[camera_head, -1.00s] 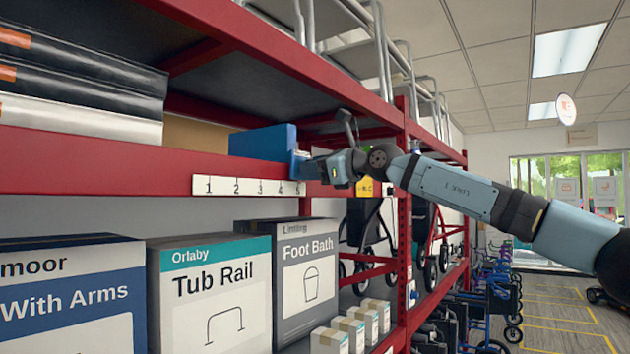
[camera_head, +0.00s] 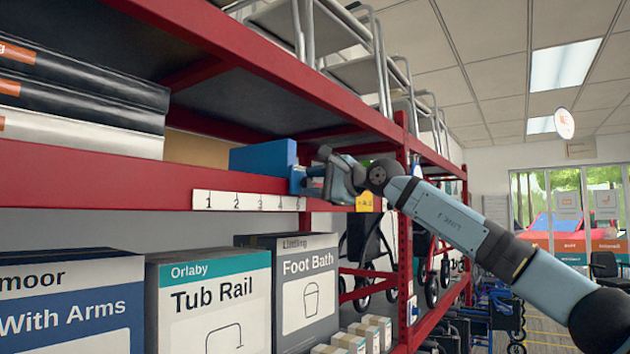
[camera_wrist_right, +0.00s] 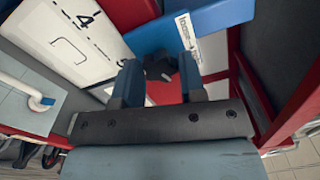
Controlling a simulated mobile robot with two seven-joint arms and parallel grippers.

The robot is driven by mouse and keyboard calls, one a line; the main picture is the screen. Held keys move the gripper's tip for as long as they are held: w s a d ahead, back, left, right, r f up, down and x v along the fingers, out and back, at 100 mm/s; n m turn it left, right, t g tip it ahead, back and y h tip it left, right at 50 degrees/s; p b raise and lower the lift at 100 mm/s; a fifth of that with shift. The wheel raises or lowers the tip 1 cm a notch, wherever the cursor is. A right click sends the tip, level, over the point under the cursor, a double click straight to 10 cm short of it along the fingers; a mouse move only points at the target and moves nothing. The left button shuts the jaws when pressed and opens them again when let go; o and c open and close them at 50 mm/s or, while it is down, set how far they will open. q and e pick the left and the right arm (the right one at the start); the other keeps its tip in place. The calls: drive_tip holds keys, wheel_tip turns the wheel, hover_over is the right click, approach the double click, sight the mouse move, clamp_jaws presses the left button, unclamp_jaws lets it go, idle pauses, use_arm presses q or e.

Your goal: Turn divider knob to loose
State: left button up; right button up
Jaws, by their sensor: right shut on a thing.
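The blue divider (camera_head: 262,158) stands on the red shelf beam, above the right end of a numbered white strip (camera_head: 240,201). In the right wrist view, the dark divider knob (camera_wrist_right: 160,67) sits between my right gripper's (camera_wrist_right: 161,82) two blue fingers. They are shut on it. A small white label (camera_wrist_right: 187,36) on the blue divider is beside the knob; it appears to read "loose". In the head view my right gripper (camera_head: 303,180) reaches the divider's front from the right and hides the knob. My left gripper is not in view.
Boxes marked Tub Rail (camera_head: 208,300) and Foot Bath (camera_head: 305,285) stand on the shelf below. A red upright (camera_head: 403,220) is close behind my right wrist. Long packs (camera_head: 80,100) lie on the upper shelf at left. A yellow tag (camera_head: 364,201) hangs near the gripper.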

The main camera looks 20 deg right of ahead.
drive_tip(key=n+p, duration=0.1)
drive_tip(key=n, duration=0.4)
drive_tip(key=shift+r+p, duration=0.1)
drive_tip(key=shift+p, duration=0.2)
drive_tip(key=shift+n, duration=1)
drive_tip(key=o, duration=0.9)
drive_tip(key=b+v, duration=0.3)
drive_tip(key=v, duration=1)
drive_tip(key=shift+s+d, duration=0.2)
drive_tip(key=shift+s, duration=0.1)
